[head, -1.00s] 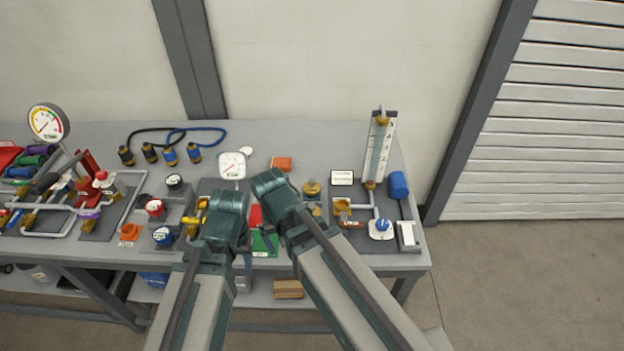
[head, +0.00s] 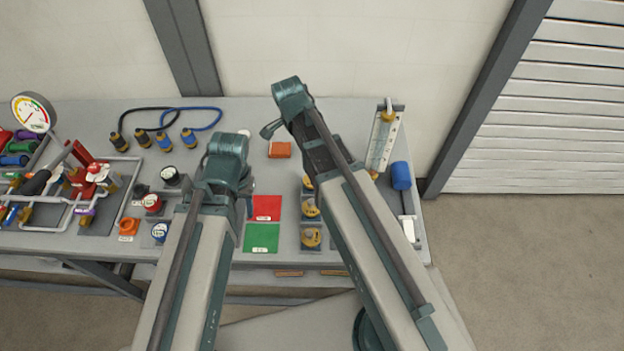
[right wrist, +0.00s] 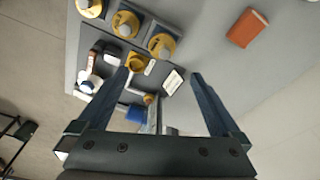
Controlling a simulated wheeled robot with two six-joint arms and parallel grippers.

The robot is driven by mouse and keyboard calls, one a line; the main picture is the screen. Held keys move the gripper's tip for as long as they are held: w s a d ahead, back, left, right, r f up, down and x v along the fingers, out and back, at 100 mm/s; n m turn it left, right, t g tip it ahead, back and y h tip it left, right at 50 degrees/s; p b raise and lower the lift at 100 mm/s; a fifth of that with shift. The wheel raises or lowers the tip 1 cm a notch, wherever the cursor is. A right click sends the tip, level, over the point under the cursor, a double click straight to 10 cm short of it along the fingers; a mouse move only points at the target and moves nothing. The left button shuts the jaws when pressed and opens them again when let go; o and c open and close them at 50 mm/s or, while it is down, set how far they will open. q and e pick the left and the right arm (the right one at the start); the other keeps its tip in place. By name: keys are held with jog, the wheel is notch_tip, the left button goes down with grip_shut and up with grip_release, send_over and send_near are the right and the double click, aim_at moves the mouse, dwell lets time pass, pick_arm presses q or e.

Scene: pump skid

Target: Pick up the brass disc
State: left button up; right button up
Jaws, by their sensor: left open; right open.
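Three round brass pieces stand in a column on grey plates between my arms: the near brass piece (head: 311,238), the middle brass piece (head: 310,208) and a far brass piece (head: 308,183) partly behind my right arm. I cannot tell which is the brass disc. They also show at the top left of the right wrist view (right wrist: 162,46). My right gripper (right wrist: 160,88) is open, with nothing between its fingers; the brass pieces lie beyond its fingertips. My left gripper (head: 246,184) is open, left of the brass pieces, mostly hidden by its own wrist.
A red mat (head: 267,208) and a green mat (head: 261,238) lie left of the brass pieces. An orange block (head: 280,150) lies behind them. A flow tube panel (head: 385,140) and a blue-headed tool (head: 401,177) are at the right. Pipework and knobs crowd the left.

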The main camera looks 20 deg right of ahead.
jog(key=f+b, duration=0.5)
jog(key=d+f+b, duration=0.1)
jog(key=f+b, duration=0.1)
jog(key=shift+w+f, duration=0.15)
jog(key=shift+f, duration=0.25)
jog(key=shift+d+f+b, duration=0.15)
jog(key=shift+f+b, duration=0.15)
jog(key=shift+b, duration=0.15)
jog(key=f+b, duration=0.3)
jog(key=d+f+b, duration=0.1)
jog(key=f+b, duration=0.1)
jog(key=shift+w+f, duration=0.1)
jog(key=shift+w, duration=0.15)
jog(key=shift+c, duration=0.4)
jog(key=c, duration=1.4)
jog(key=shift+r, duration=0.25)
